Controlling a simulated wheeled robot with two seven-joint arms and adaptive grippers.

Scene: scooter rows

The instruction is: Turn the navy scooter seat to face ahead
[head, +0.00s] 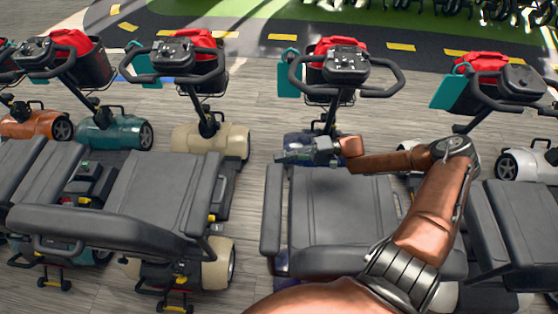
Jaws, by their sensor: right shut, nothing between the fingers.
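The navy scooter (297,143) stands in the middle of the head view, its tiller (345,62) at the far end. Only bits of its navy body show around my gripper and below the seat. Its dark grey seat (335,215) has the front edge toward the tiller and the backrest (345,262) on the near side; it looks roughly in line with the scooter. The left armrest (271,208) shows; my arm covers the right side. My right gripper (284,157) is shut and empty at the seat's front left edge, pointing left; contact is unclear. My left gripper is out of view.
A beige scooter (220,140) with its seat (160,195) stands left, with teal (112,133) and orange (35,124) ones beyond. A white scooter (525,163) and another seat (515,225) stand close on the right. Grey floor shows between the rows.

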